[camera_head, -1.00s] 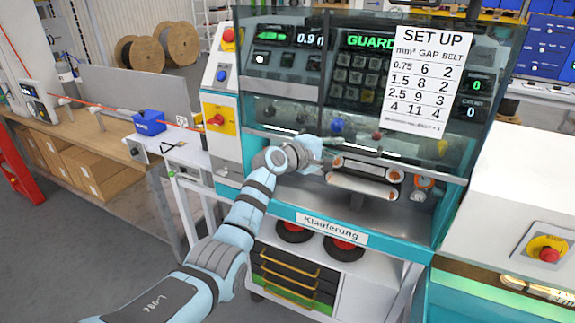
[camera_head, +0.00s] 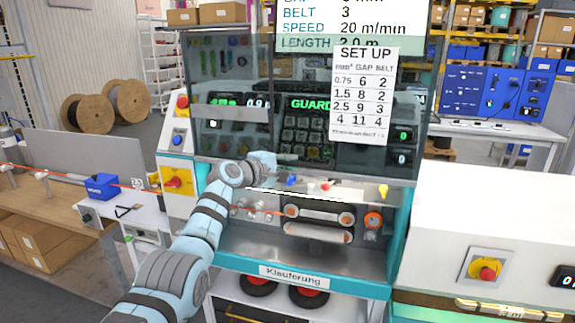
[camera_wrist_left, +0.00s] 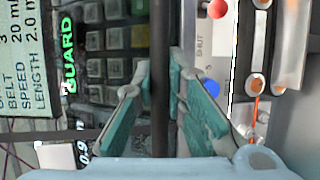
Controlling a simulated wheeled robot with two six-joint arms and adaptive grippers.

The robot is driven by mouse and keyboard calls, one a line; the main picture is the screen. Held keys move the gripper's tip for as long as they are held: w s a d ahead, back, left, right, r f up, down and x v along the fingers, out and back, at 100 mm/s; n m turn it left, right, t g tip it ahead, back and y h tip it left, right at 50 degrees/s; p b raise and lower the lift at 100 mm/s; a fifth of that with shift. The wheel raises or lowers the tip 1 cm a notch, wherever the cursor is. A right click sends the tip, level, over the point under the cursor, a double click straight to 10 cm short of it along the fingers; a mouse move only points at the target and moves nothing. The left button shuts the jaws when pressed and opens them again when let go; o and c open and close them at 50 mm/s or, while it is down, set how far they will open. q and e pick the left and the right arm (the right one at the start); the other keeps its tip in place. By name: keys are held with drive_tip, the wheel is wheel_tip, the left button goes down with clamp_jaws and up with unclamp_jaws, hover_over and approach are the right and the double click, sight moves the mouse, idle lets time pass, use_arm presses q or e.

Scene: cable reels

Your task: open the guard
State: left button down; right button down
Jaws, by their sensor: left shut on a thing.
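The guard (camera_head: 228,140) is a dark see-through panel on the front of the cable machine. Its lower edge now stands above the bright light strip, and the belt unit (camera_head: 318,217) shows uncovered below it. My left gripper (camera_head: 284,158) is at the guard's lower edge. In the left wrist view, the fingers of my left gripper (camera_wrist_left: 160,72) are shut on a dark bar (camera_wrist_left: 160,30), the guard's handle bar, which runs between them. My right gripper is not in view.
A set-up sheet (camera_head: 362,95) hangs at the machine's front. A white housing with a red stop button (camera_head: 486,270) stands at the right. A bench with a blue box (camera_head: 101,186) is at the left. An orange cable runs from the left towards the belts.

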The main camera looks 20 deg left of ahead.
use_arm(q)
drive_tip(key=c, duration=1.6)
unclamp_jaws()
drive_tip(key=shift+d+f, duration=0.1)
drive_tip(key=shift+d, duration=0.1)
drive_tip(key=shift+w, duration=0.1)
drive_tip(key=v, duration=1.2)
